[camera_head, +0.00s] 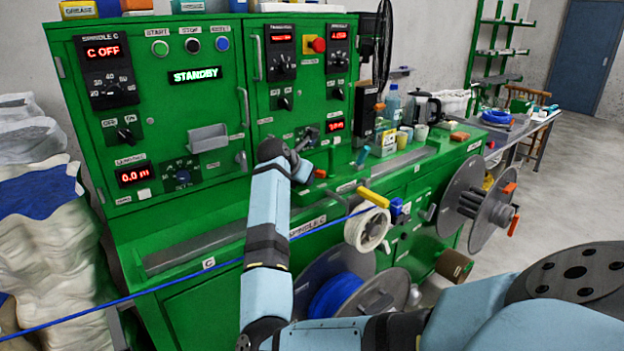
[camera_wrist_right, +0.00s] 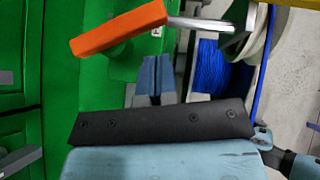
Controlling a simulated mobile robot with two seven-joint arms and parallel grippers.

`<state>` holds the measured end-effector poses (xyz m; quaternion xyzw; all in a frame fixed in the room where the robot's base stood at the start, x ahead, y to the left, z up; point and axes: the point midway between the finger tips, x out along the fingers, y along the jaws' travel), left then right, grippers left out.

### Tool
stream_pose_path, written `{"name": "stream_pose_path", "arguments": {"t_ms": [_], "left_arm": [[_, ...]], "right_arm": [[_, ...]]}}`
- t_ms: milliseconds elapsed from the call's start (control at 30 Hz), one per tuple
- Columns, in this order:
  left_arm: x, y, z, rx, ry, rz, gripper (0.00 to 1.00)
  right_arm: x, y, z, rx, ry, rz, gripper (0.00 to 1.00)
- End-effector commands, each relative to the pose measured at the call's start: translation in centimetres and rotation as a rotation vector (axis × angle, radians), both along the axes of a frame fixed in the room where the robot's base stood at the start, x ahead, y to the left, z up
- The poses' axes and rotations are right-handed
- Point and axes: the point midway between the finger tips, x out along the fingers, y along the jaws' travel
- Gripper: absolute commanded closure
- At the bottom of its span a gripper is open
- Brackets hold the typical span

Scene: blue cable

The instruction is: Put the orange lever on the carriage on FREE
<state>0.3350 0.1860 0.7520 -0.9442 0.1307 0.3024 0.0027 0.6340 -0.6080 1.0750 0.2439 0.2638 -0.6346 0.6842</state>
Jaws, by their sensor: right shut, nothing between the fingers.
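The orange lever (camera_wrist_right: 118,28) shows large in the right wrist view, an orange grip on a silver rod reaching toward a white wheel (camera_wrist_right: 262,32). In the head view a small orange tip (camera_head: 320,173) shows just right of my right gripper (camera_head: 299,167). The carriage (camera_head: 367,229) has a white wheel, a yellow bar and a blue block. My right gripper's fingers (camera_wrist_right: 156,78) are together and empty, with the lever beyond them and apart in the picture. I cannot read a FREE mark. My left gripper is not in view.
A green machine with control panels (camera_head: 215,130) stands close behind my right arm. A blue cable (camera_head: 120,296) runs from the lower left toward the carriage. A blue cable spool (camera_head: 335,292) sits below, and a grey reel (camera_head: 470,200) stands at right. Open floor lies right.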

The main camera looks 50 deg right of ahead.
Motion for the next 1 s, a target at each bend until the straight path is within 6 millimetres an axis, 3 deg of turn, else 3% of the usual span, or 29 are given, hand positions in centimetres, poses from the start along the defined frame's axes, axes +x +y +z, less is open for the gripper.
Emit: {"name": "stream_pose_path", "arguments": {"t_ms": [33,233,467,1000], "left_arm": [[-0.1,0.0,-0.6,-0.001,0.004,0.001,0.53],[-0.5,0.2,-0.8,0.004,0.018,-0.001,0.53],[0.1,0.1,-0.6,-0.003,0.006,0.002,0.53],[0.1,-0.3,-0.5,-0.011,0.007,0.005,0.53]], "right_arm": [[0.2,0.6,-0.3,0.001,-0.001,0.001,1.00],[-0.9,4.2,3.4,0.001,-0.004,0.002,1.00],[-1.7,6.8,5.9,0.001,-0.002,0.001,1.00],[-1.9,7.6,6.7,0.000,0.000,0.000,1.00]]}}
